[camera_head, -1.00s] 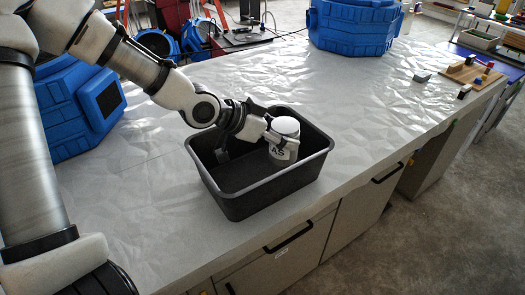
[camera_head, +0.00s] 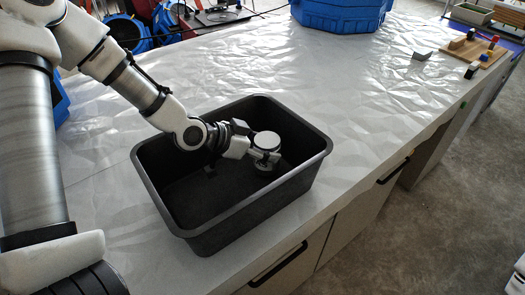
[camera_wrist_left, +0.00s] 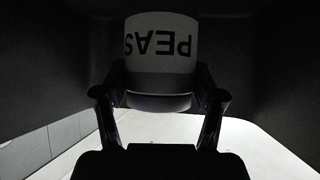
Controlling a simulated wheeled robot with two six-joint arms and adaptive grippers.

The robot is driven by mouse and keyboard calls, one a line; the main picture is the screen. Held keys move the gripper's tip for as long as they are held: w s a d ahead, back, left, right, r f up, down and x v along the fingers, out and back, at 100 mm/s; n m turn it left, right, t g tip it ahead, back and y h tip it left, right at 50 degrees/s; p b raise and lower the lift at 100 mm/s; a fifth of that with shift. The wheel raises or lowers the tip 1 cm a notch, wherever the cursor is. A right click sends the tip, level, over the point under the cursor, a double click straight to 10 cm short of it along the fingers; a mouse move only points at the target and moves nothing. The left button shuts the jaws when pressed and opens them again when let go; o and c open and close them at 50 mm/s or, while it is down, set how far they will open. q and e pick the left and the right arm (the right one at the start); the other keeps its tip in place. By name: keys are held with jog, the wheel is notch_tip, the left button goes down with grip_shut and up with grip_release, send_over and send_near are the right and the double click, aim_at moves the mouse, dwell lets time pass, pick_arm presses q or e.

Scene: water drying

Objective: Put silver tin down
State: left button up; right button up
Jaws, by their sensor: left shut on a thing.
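The silver tin (camera_head: 266,140) is inside the black open bin (camera_head: 245,217), toward its right end. My left gripper (camera_head: 262,157) reaches down into the bin and is shut around the tin. In the left wrist view the tin (camera_wrist_left: 161,42) sits between the two fingers (camera_wrist_left: 160,85), with a "PEAS" label that reads upside down. The tin looks about upright. Its base is largely hidden, so I cannot tell whether it touches the bin floor.
The bin stands on a crinkled pale worktop (camera_head: 330,85), near its front edge. A blue case (camera_head: 340,14) stands at the back. A wooden board with small blocks (camera_head: 468,52) lies at the far right. The left part of the bin floor is clear.

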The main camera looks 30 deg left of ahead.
pick_arm(q)
jog(key=shift+s+f, duration=0.15)
jog(key=shift+f, duration=0.25)
jog(key=shift+f, duration=0.1)
jog(key=o, duration=1.6)
jog(key=shift+c, duration=0.2)
jog(key=shift+d, duration=0.1)
